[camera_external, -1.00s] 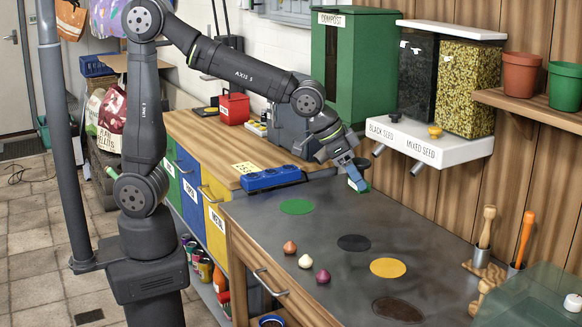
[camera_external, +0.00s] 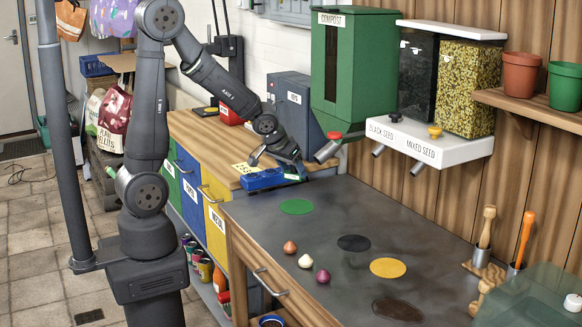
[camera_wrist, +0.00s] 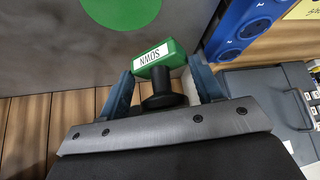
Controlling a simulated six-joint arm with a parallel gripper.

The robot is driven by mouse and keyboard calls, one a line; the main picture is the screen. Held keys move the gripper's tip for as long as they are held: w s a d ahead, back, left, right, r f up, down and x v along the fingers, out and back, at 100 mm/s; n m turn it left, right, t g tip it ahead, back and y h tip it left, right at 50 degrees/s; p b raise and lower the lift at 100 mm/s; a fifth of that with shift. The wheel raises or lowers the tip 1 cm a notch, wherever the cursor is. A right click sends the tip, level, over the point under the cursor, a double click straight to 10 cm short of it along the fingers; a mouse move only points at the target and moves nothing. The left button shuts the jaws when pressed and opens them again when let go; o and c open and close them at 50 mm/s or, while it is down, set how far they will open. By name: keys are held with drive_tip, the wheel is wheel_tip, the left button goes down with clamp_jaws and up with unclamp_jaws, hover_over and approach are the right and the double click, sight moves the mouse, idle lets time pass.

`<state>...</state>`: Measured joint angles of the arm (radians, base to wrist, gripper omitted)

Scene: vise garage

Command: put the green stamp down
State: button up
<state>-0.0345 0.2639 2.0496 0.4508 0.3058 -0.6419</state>
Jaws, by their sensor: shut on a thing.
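My gripper (camera_wrist: 165,85) is shut on the black handle of the green stamp (camera_wrist: 158,60). The stamp's green block has a white label reading "SOWN" and shows between my blue fingers in the wrist view. In the external view my gripper (camera_external: 297,171) is at the back left of the grey worktop, close to the right end of a blue block (camera_external: 262,179). Only a little of the stamp shows there. A flat green disc (camera_external: 297,207) lies on the worktop in front of my gripper; it also shows at the top of the wrist view (camera_wrist: 121,9).
The blue block has round recesses and sits beside a yellow note (camera_external: 243,168). The green compost bin (camera_external: 352,70) and a spout (camera_external: 327,152) are close on the right. Black (camera_external: 354,243), yellow (camera_external: 388,268) and brown discs and three small bulbs lie further forward.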

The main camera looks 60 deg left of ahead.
drive_tip(key=w+a+r+n+g+y, duration=0.1)
drive_tip(key=a+r+n, duration=0.2)
drive_tip(key=a, duration=2.1)
drive_tip(key=w+a+r+n+g+y, duration=0.1)
drive_tip(key=a+r+n+y, duration=0.15)
drive_tip(key=a, duration=2.15)
drive_tip(key=shift+h, duration=0.35)
drive_tip(key=s+a+f, duration=0.1)
drive_tip(key=a+f, duration=0.1)
drive_tip(key=a, duration=0.1)
drive_tip(key=s+a+f, duration=0.1)
drive_tip(key=a, duration=0.3)
drive_tip(key=s+a+f, duration=0.2)
drive_tip(key=a, duration=0.1)
drive_tip(key=shift+a+f, duration=0.35)
drive_tip(key=shift+a, duration=0.05)
drive_tip(key=shift+a+f, duration=0.15)
drive_tip(key=shift+f, duration=1.9)
drive_tip(key=shift+f, duration=0.15)
drive_tip(key=o, duration=1)
drive_tip(key=shift+c, duration=0.2)
